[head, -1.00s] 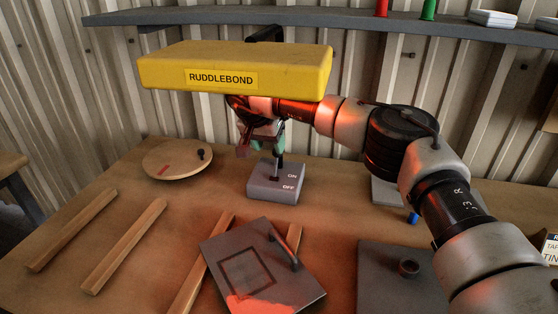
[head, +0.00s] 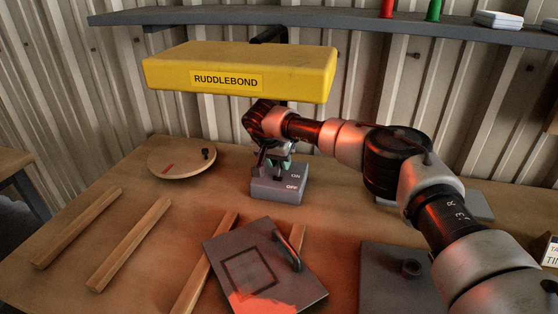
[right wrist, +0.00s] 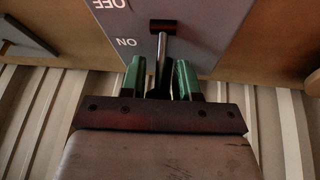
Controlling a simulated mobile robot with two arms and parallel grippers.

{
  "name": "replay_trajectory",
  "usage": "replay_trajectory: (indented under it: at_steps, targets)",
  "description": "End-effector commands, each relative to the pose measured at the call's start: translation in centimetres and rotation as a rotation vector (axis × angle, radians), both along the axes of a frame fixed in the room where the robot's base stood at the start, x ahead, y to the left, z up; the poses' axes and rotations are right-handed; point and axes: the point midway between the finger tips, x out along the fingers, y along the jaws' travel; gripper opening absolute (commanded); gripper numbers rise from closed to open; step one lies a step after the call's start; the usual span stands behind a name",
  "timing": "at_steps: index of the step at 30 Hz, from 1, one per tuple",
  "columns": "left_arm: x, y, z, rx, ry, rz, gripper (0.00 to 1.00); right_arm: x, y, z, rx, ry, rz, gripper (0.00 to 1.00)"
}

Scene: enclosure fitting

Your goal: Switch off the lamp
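The lamp (head: 240,72) is a yellow block-shaped hood marked RUDDLEBOND, above the table. Red light shows on the plate and my arm below it. The grey switch box (head: 277,190) stands on the table, with ON on its far side and OFF on its near side. My right gripper (head: 277,162) is at the box's far side. In the right wrist view, the metal lever (right wrist: 161,55) runs from a black part on the box to between the green fingers of my right gripper (right wrist: 160,75). Gaps show beside the lever, so the fingers look open around it. My left gripper is out of view.
A round wooden disc (head: 181,158) lies left of the box. Wooden strips (head: 130,243) and a tilted grey plate with a handle (head: 265,268) lie in front. A dark plate (head: 390,285) is at right. A shelf (head: 330,17) runs along the back wall.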

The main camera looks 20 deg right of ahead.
Motion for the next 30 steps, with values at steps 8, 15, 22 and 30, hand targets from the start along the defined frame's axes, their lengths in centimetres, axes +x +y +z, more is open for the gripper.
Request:
replay_trajectory:
  at_steps: [8, 15, 22, 30]
  targets:
    - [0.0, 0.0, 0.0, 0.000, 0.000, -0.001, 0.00, 0.0, 0.0, 0.0, 0.001, -0.001, 0.000, 0.00]
    - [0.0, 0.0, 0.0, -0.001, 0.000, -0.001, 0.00, -0.2, 0.1, 0.1, -0.023, -0.032, 0.002, 0.00]
    - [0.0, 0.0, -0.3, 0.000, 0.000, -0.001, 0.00, -0.7, 0.5, 0.2, -0.102, -0.136, 0.004, 0.00]
    - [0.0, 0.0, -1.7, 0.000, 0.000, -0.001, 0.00, -1.5, 1.3, 0.1, -0.224, -0.301, 0.005, 0.00]
